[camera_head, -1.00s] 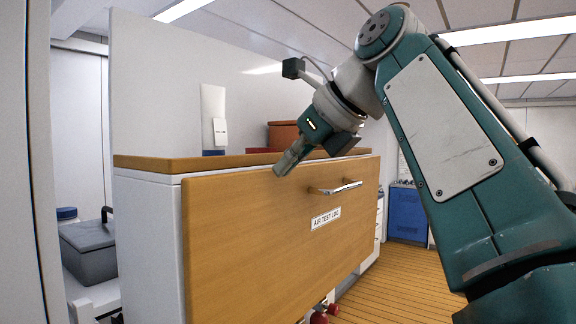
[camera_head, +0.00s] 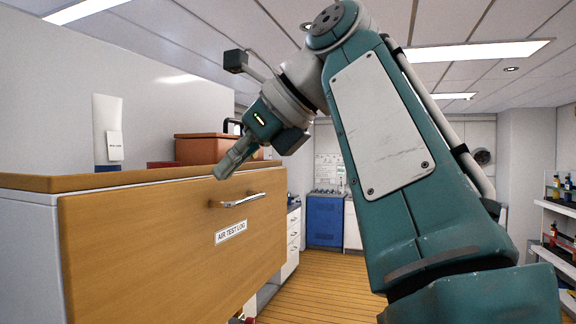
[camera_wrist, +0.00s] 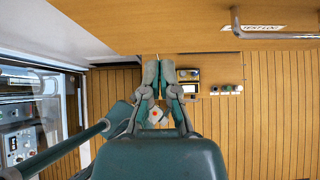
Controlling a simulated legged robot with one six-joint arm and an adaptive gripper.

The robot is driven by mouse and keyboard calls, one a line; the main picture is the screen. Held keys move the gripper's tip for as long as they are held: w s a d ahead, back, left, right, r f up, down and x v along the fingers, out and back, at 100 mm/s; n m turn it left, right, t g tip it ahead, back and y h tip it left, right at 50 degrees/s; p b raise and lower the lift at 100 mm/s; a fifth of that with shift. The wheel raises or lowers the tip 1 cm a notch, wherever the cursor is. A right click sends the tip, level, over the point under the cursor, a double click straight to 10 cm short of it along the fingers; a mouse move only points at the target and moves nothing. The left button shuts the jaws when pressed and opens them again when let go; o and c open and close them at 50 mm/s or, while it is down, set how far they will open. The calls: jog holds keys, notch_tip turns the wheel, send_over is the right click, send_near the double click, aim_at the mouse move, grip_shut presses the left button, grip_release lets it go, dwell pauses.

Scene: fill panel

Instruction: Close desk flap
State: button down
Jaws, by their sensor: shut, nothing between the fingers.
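The desk flap (camera_head: 160,250) is a wooden panel that stands about upright across the front of a white cabinet, just below its wooden top. It carries a metal bar handle (camera_head: 242,201) and a label reading AIR TEST LOG (camera_head: 231,232). My gripper (camera_head: 220,173) is shut and empty, pointing down and left near the flap's upper edge, just above and left of the handle. In the wrist view my gripper (camera_wrist: 158,64) shows its fingers together beside the wooden flap (camera_wrist: 160,25), with the handle (camera_wrist: 270,34) to the right. I cannot tell whether the fingers touch the flap.
The wooden cabinet top (camera_head: 90,180) holds a brown case (camera_head: 203,149) and a white tube-like item (camera_head: 108,130). A blue cabinet (camera_head: 324,220) stands at the back. Shelves with bottles (camera_head: 556,220) stand at right. The plank floor (camera_head: 320,285) is clear in the middle.

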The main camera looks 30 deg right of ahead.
jog(key=s+d, duration=0.5)
jog(key=s, duration=0.1)
jog(key=shift+w, duration=0.1)
jog(key=s+a+f+n+h, duration=0.1)
jog(key=f+n+h, duration=0.1)
jog(key=f+n, duration=0.7)
jog(key=s+a+f+n+g+h, duration=0.1)
jog(key=f+n, duration=0.8)
jog(key=f, duration=1.1)
jog(key=s+a+f+n+h, duration=0.2)
jog(key=f+n, duration=0.7)
jog(key=f, duration=0.5)
jog(key=shift+s+f+n+g+h, duration=0.15)
jog(key=shift+s+n+g+h, duration=0.2)
jog(key=shift+h, duration=0.35)
